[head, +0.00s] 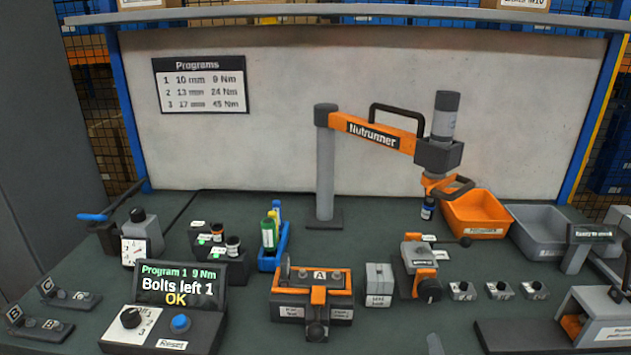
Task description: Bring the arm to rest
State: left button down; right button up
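The orange Nutrunner arm (372,132) stands on a grey post (325,165) at the back middle of the bench and reaches out to the right. Its tool head (440,153) has a grey cylinder on top and an orange handle (450,188) below. Neither of my grippers can be made out; a small light grey piece at the bottom edge is too cut off to identify.
A display (178,287) reads "Program 1 9 Nm, Bolts left 1, OK". A fixture marked A (312,295) sits at front centre. An orange bin (476,214) and a grey bin (541,231) stand right. Socket holders (215,248) and a blue tray (274,259) stand left of centre.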

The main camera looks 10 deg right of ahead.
jog(key=s+a+f+n+g+y, duration=0.2)
jog(key=s+a+n+g+y, duration=0.2)
jog(key=a+n+g+y, duration=0.4)
jog(key=s+a+n+g+h, duration=0.2)
jog(key=s+n+g+h, duration=0.3)
jog(key=s, duration=0.7)
jog(key=w+a+f+t+y, duration=0.3)
jog(key=w+a+f+t, duration=0.2)
jog(key=f, duration=0.3)
jog(key=shift+w+f+n+t+y, duration=0.25)
jog(key=shift+f+n+t+y, duration=0.05)
jog(key=shift+n, duration=0.1)
